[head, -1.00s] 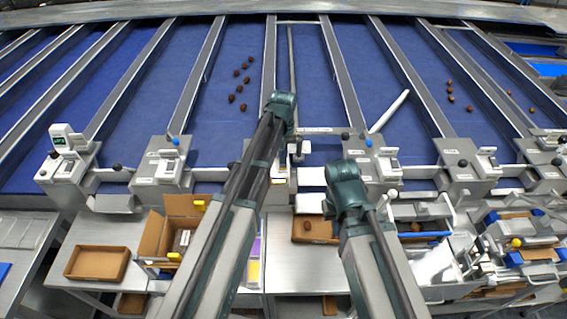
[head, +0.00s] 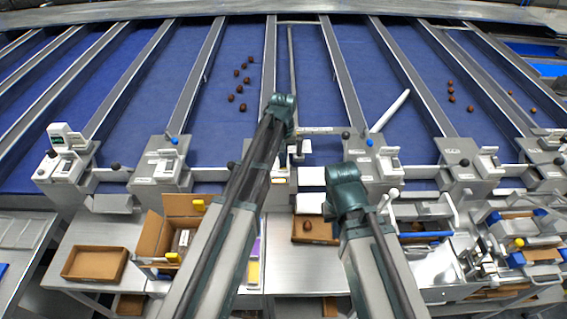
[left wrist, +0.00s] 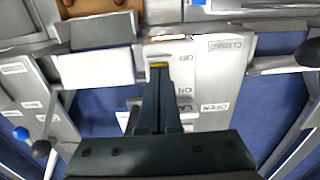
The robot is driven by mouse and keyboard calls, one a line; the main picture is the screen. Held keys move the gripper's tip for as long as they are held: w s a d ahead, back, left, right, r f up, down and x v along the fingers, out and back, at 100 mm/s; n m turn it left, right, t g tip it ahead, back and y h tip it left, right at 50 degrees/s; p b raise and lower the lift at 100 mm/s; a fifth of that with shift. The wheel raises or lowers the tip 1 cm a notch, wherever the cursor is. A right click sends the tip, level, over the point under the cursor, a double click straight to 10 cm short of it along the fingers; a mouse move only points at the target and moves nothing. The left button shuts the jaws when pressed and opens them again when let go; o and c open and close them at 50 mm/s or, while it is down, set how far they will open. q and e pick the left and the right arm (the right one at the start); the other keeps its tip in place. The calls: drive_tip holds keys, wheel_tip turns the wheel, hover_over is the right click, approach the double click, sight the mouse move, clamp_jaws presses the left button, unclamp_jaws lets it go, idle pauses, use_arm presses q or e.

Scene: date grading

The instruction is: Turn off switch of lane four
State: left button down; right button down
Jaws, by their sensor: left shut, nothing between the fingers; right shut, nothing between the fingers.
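In the left wrist view my left gripper (left wrist: 160,72) is shut and empty. Its fingertips are over a grey control box (left wrist: 205,75) with labels reading OFF, CLOSED and OPEN. A small yellow part shows at the fingertips near the OFF label (left wrist: 183,57). The fingers hide the switch, so I cannot tell its position or whether they touch it. In the head view this box (head: 281,184) is partly hidden behind my left arm, and that gripper is mostly hidden too. My right arm ends at a dark green joint in the centre; its gripper does not show. I read no lane numbers.
A neighbouring box (head: 375,165) has a blue knob (head: 369,142). Other similar boxes line the blue belts (head: 240,60). Dates lie on some lanes. A white lever (head: 389,111) slants up at the right. Cardboard trays (head: 95,264) stand on the steel tables in front.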

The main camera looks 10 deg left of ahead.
use_arm(q)
drive_tip(key=shift+f, duration=0.25)
drive_tip(key=shift+r, duration=0.2)
wheel_tip(320, 180, up, 7)
drive_tip(key=p, duration=0.7)
drive_tip(key=shift+f, duration=0.1)
drive_tip(key=s+d+f+m+b, duration=0.3)
drive_tip(key=s+f+b, duration=0.6)
drive_tip(key=s, duration=0.2)
drive_tip(key=s+d+f+m+y+b, duration=0.1)
drive_tip(key=s+d+f+m+b, duration=0.2)
drive_tip(key=s+f+b, duration=0.6)
drive_tip(key=s+d+b, duration=0.1)
drive_tip(key=s, duration=0.2)
drive_tip(key=shift+s+d+f, duration=0.25)
drive_tip(key=shift+s+f, duration=0.05)
